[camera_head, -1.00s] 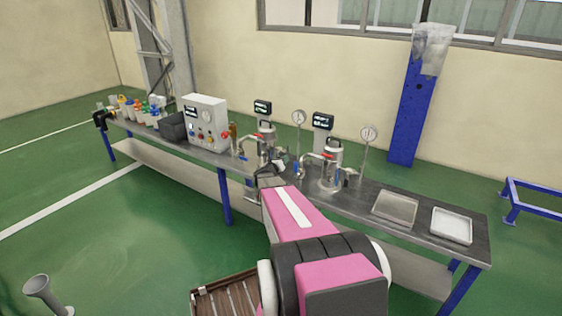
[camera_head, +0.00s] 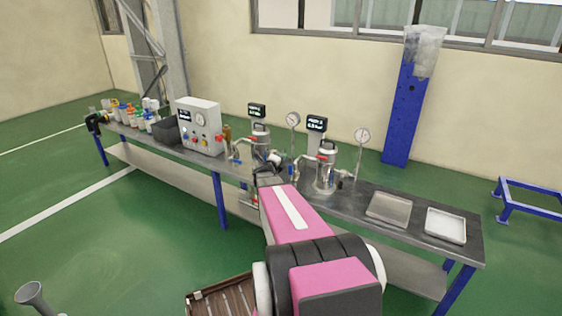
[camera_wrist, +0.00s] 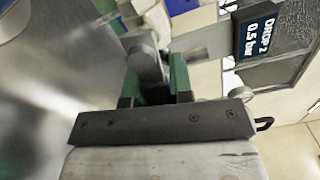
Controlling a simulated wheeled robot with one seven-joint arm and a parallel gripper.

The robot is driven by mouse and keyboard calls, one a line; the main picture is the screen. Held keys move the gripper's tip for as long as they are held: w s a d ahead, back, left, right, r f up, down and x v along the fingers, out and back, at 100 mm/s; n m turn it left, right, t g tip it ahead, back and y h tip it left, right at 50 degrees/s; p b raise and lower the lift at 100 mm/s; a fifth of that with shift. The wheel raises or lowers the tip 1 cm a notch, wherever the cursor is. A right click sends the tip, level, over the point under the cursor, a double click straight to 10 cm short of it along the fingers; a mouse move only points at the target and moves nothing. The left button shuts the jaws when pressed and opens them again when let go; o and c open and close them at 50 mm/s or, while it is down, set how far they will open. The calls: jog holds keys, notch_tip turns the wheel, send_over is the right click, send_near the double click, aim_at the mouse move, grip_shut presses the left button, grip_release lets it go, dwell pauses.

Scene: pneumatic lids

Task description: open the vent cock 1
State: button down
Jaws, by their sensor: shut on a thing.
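The first lidded metal vessel (camera_head: 261,142) stands on the bench, left of a second matching vessel (camera_head: 326,168). Each has pipework with red handles and a blue handle near it. My gripper (camera_head: 268,176) is at the front right of the first vessel; the wrist hides what it touches there. In the wrist view, my gripper (camera_wrist: 158,88) has its dark green fingers on both sides of a rounded grey metal part (camera_wrist: 146,60) and is shut on it. This part may belong to vent cock 1; I cannot tell surely.
A display reading "DROP 2 0.5 bar" (camera_wrist: 258,35) is close at the right in the wrist view. A control box (camera_head: 199,125) is to the left. Two trays (camera_head: 445,226) lie at the bench's right end.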

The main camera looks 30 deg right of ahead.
jog(key=shift+r+n, duration=0.45)
jog(key=shift+n, duration=0.65)
jog(key=c, duration=1)
grip_release()
jog(key=shift+r, duration=0.1)
jog(key=v, duration=1.1)
jog(key=shift+d, duration=0.1)
